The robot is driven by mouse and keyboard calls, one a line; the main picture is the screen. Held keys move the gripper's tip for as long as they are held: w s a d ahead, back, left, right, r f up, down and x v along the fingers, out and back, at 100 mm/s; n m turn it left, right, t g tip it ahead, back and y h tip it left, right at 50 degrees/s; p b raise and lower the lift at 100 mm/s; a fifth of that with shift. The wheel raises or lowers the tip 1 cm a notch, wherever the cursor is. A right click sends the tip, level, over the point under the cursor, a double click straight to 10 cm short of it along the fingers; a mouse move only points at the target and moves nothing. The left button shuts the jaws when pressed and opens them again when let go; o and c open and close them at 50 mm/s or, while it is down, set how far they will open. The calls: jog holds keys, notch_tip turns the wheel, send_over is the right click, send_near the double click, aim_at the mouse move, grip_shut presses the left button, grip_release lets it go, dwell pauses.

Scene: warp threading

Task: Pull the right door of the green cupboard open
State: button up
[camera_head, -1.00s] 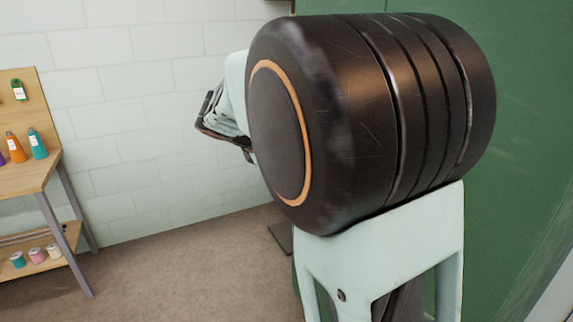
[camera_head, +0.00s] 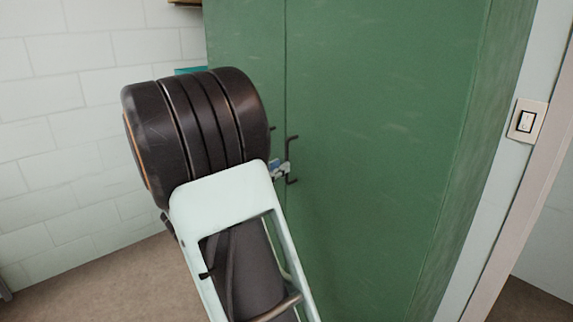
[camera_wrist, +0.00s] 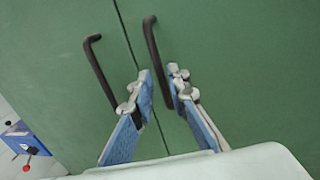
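The green cupboard (camera_head: 380,120) fills the middle of the head view. Its right door (camera_head: 350,220) looks shut, flush with the left door at the seam. The right door's dark bar handle (camera_head: 289,155) stands just right of the seam; it also shows in the wrist view (camera_wrist: 152,45). My gripper (camera_head: 281,170) is at this handle. In the wrist view my gripper (camera_wrist: 161,82) is open, with one finger on each side of the handle's lower part. The right finger appears close to the bar; contact cannot be told. The bar's lower end shows between the fingers.
The left door's handle (camera_wrist: 97,68) is just left of my left finger. A blue box with a red knob (camera_wrist: 27,143) is at the wrist view's lower left. A light switch (camera_head: 526,121) and door frame stand right of the cupboard. Brown floor (camera_head: 110,285) shows at lower left.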

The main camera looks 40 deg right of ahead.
aim_at(287, 179)
jog(key=shift+x, duration=2.25)
jog(key=shift+c, duration=0.3)
grip_shut()
